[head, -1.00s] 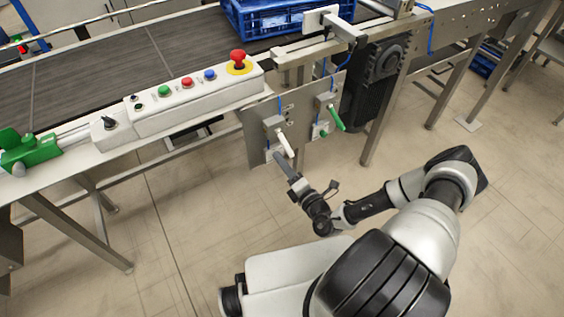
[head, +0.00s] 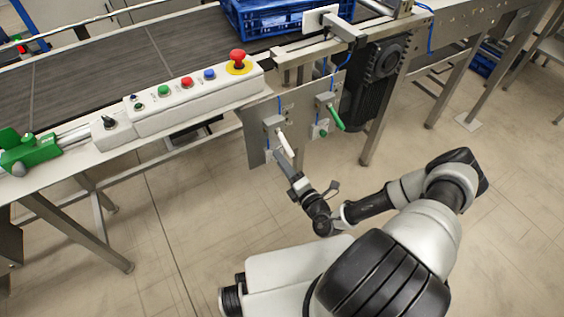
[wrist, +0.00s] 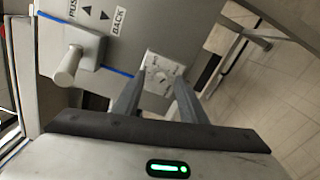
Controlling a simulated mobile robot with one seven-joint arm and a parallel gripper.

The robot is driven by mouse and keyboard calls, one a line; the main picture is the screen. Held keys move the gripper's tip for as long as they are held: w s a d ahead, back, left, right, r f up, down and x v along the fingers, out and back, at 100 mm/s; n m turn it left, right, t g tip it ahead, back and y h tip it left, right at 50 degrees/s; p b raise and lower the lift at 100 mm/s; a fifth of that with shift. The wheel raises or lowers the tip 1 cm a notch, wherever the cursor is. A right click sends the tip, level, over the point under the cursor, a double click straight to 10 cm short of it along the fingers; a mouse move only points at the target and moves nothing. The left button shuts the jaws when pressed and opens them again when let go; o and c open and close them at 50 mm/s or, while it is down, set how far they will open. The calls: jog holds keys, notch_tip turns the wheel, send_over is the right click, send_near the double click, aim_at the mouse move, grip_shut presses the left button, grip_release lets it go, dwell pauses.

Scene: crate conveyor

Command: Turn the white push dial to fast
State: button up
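The white push dial (wrist: 157,74) sits on a small pale square plate on the grey panel, with small markings around it that are too small to read. In the head view its plate (head: 269,155) is partly hidden by my gripper (head: 278,158). My gripper (wrist: 159,85) is open, with its two fingers apart and their tips at the lower left and right edges of the plate. I cannot tell whether the fingertips touch the dial. Nothing is held between them.
A white lever (head: 286,143) stands out just above the dial, close to my fingers. A green lever (head: 336,118) and a green dial (head: 323,133) are to the right. The conveyor's button box (head: 190,97) is up left. The floor below is clear.

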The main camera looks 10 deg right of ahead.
jog(key=p+v, duration=0.1)
jog(key=v, duration=1.6)
jog(key=shift+s+p, duration=0.2)
jog(key=shift+p, duration=0.1)
jog(key=shift+r, duration=0.1)
